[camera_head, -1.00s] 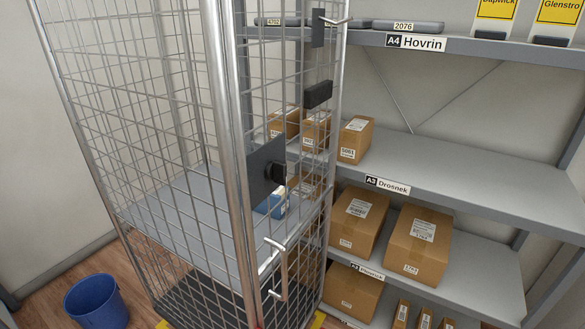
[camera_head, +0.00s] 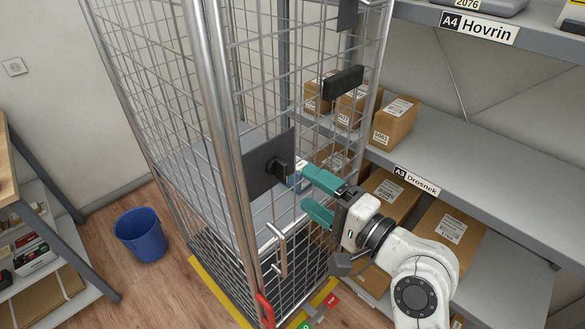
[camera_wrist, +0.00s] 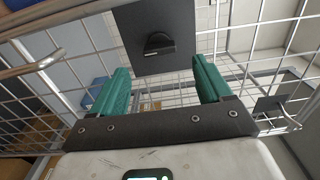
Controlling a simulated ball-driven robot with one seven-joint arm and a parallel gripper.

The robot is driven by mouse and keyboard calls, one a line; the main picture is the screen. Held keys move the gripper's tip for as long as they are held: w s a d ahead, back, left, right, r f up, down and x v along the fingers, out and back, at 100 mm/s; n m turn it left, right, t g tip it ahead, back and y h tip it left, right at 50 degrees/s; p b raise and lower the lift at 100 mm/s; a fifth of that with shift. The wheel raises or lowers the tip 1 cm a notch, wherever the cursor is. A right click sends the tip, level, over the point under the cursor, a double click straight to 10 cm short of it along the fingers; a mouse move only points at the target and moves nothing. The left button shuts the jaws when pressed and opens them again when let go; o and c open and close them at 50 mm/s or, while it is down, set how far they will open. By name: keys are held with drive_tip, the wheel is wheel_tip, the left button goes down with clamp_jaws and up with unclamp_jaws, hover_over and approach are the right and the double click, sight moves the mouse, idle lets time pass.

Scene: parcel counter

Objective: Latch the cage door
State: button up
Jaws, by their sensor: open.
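The wire cage door (camera_head: 300,200) stands in front of me. It carries a dark square latch plate (camera_head: 256,165) with a black turn knob (camera_head: 283,168); in the wrist view the plate (camera_wrist: 155,22) and the knob (camera_wrist: 159,45) lie ahead, a little above the fingertips. My gripper (camera_head: 312,195) has green fingers and is open and empty, just right of and below the knob. In the wrist view the fingers (camera_wrist: 160,82) point at the door mesh and the knob appears between their lines, apart from them. Whether the door sits fully against its post I cannot tell.
A metal pull handle (camera_head: 279,249) and a red lever (camera_head: 264,309) sit low on the cage. A dark block (camera_head: 343,83) is higher on the door. Shelves with parcels (camera_head: 397,121) stand close on the right. A blue bucket (camera_head: 141,235) stands on open floor at left.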

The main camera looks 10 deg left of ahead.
sight(287, 175)
drive_tip(key=p+x, duration=0.1)
drive_tip(key=x, duration=0.6)
drive_tip(key=shift+c, duration=0.3)
drive_tip(key=shift+s, duration=0.1)
drive_tip(key=c, duration=1)
drive_tip(key=shift+f, duration=0.1)
